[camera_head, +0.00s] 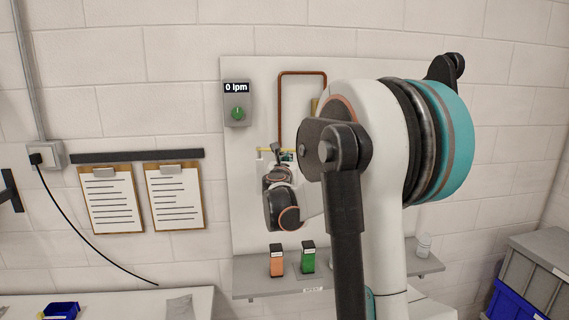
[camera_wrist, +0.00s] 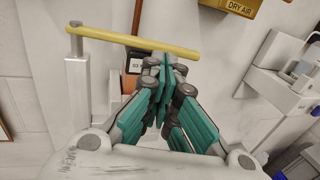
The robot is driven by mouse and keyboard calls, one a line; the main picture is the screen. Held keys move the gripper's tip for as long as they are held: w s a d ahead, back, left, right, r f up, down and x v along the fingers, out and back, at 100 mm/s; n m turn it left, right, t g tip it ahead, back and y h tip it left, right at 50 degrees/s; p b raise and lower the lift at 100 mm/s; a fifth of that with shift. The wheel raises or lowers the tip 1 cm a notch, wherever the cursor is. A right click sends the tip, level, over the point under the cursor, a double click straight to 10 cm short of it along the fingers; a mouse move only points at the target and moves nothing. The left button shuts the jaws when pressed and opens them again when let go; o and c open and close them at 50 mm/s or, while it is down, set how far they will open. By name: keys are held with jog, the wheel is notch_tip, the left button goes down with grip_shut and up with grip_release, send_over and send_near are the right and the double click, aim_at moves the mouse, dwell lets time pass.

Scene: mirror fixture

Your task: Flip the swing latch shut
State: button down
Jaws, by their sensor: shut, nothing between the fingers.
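The swing latch appears to be the yellow bar (camera_wrist: 120,37) in the wrist view. It runs from a grey post (camera_wrist: 76,42) on the left across to the right, past my fingertips. My gripper (camera_wrist: 163,62) is shut and empty, its teal fingers together just below the bar in the picture. I cannot tell whether the fingertips touch the bar. In the head view, a short piece of the yellow bar (camera_head: 262,150) shows beside my gripper (camera_head: 283,153) on the wall panel. My arm hides the area to the right of it there.
A flow display with a green knob (camera_head: 237,103) and a copper pipe (camera_head: 281,105) are on the panel. Below, a grey shelf (camera_head: 262,288) holds an orange box (camera_head: 277,262) and a green box (camera_head: 308,259). A yellow "DRY AIR" box (camera_wrist: 236,8) is at the wrist view's top.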

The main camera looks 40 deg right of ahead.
jog(key=x, duration=0.2)
jog(key=shift+w+d, duration=0.15)
jog(key=shift+w, duration=0.05)
jog(key=shift+w+d+b, duration=0.2)
jog(key=shift+d+b, duration=0.1)
jog(key=shift+d, duration=0.2)
jog(key=shift+a, duration=0.1)
